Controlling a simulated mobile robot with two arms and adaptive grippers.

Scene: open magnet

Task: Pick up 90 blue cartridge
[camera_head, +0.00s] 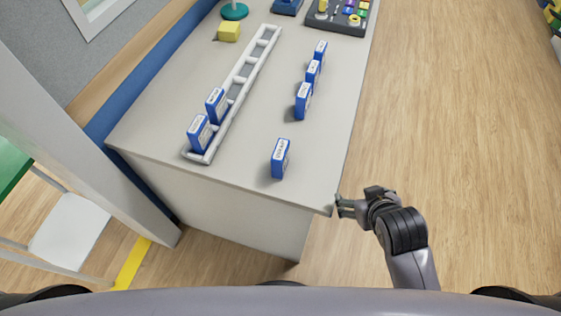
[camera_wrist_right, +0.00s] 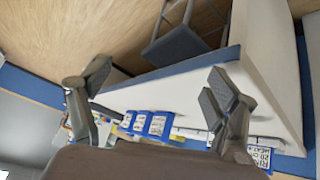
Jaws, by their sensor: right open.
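Several blue cartridges with white labels stand upright on the grey table (camera_head: 160,115). One cartridge (camera_head: 281,158) stands alone near the front right corner. Three more, the nearest of them (camera_head: 303,101), stand in a row farther back along the right side. Two, one at the front (camera_head: 199,133) and one behind it (camera_head: 215,105), stand in the white slotted rack (camera_head: 250,63). The label numbers are too small to read in the head view. My right gripper (camera_head: 340,207) is open and empty beside the table's front right corner. In the right wrist view its fingers (camera_wrist_right: 160,90) are spread. My left gripper is not in view.
A yellow block (camera_head: 228,31), a green round base (camera_head: 234,11) and a dark tray of coloured items (camera_head: 338,14) are at the back of the table. A white chair (camera_head: 69,231) stands left.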

